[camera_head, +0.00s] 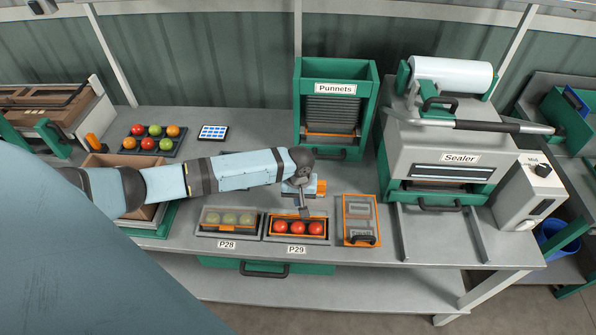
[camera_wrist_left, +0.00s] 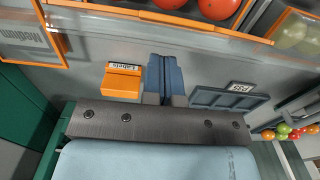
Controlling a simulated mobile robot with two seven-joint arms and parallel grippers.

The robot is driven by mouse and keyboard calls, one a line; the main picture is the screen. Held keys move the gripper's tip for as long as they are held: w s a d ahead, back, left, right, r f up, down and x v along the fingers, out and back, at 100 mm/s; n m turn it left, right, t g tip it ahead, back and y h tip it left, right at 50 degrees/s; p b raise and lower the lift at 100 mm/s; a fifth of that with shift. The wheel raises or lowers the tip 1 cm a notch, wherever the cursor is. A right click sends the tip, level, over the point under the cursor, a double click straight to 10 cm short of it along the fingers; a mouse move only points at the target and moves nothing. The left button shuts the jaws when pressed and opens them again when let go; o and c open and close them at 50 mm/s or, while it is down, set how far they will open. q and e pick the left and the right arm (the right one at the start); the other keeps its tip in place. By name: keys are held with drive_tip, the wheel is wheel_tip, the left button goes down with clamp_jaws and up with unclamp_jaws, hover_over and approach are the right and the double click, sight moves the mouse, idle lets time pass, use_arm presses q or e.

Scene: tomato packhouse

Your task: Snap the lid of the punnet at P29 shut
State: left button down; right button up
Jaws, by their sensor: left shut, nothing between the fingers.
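The punnet at P29 (camera_head: 297,237) has orange edges and holds red tomatoes (camera_head: 296,228), which show bright and uncovered from above. Its lid is hard to make out; an orange edge runs along its back, partly behind my gripper. My left gripper (camera_head: 304,210) is at the back edge of this punnet, pointing down. It is shut and empty; I cannot tell whether it touches the edge. In the left wrist view the shut fingers (camera_wrist_left: 164,60) show below the punnet's orange rim (camera_wrist_left: 165,17), with bare table between them in the picture. My right gripper is not in view.
The P28 punnet (camera_head: 228,231) stands left of P29. An orange-framed tray (camera_head: 349,226) stands right. The orange labels box (camera_wrist_left: 120,82) sits beside my fingers, with a grey tray (camera_wrist_left: 225,99) opposite. The Punnets dispenser (camera_head: 301,95) and Sealer (camera_head: 425,148) stand behind.

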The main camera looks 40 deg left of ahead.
use_arm(q)
wheel_tip(320, 180, up, 8)
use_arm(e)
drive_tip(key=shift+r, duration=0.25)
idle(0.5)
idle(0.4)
use_arm(q)
drive_tip(key=s+d+f+m+t+h, duration=0.2)
drive_tip(key=s+d+f+m+t, duration=0.15)
drive_tip(key=d, duration=0.35)
drive_tip(key=s+d+f+m+t+h, duration=0.2)
drive_tip(key=s+d+f, duration=0.3)
drive_tip(key=d, duration=0.1)
drive_tip(key=s+m+t+y, duration=0.1)
drive_tip(key=s+m+t, duration=0.2)
drive_tip(key=s, duration=0.9)
drive_tip(key=shift+a+r+t, duration=0.45)
drive_tip(key=shift+t, duration=0.7)
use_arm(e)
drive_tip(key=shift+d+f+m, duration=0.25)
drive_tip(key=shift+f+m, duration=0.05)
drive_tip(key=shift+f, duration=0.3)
